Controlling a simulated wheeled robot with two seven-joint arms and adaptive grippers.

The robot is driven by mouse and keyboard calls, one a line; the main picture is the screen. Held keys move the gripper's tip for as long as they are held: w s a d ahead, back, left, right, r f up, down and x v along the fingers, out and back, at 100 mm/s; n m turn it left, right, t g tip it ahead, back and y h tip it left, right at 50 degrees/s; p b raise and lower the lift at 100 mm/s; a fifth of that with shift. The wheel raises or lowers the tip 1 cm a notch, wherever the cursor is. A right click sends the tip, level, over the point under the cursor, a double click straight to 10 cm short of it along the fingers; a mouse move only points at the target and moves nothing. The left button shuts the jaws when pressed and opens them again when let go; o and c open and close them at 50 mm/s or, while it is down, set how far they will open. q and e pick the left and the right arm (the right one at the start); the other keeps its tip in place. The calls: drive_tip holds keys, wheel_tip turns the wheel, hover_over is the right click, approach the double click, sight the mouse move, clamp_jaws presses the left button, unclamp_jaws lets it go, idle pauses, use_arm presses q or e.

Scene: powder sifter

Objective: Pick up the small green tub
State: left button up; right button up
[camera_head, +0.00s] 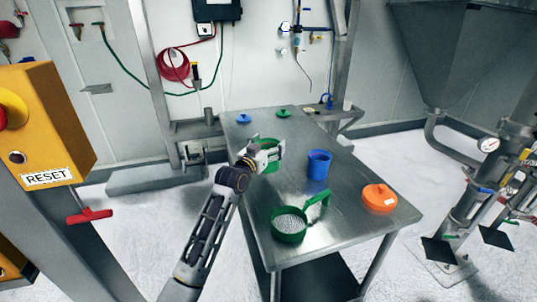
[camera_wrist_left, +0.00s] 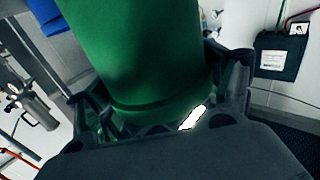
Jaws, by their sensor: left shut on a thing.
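The small green tub (camera_head: 269,143) is at the left edge of the metal table, partly hidden by my left gripper (camera_head: 262,158). In the left wrist view the green tub (camera_wrist_left: 135,50) fills the upper middle, and the fingers of my left gripper (camera_wrist_left: 165,110) are closed around it from both sides. I cannot tell whether the tub touches the table. My right gripper is not in view.
The metal table (camera_head: 340,215) also holds a blue tub (camera_head: 318,166), a green sieve (camera_head: 289,226) with a handle, an orange lidded container (camera_head: 379,198), a blue lid (camera_head: 244,118) and a green lid (camera_head: 283,113). A yellow RESET box (camera_head: 45,120) stands at left.

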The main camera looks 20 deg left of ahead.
use_arm(q)
drive_tip(key=shift+r, duration=0.8)
drive_tip(key=shift+r+p, duration=2.3)
drive_tip(key=shift+p, duration=0.1)
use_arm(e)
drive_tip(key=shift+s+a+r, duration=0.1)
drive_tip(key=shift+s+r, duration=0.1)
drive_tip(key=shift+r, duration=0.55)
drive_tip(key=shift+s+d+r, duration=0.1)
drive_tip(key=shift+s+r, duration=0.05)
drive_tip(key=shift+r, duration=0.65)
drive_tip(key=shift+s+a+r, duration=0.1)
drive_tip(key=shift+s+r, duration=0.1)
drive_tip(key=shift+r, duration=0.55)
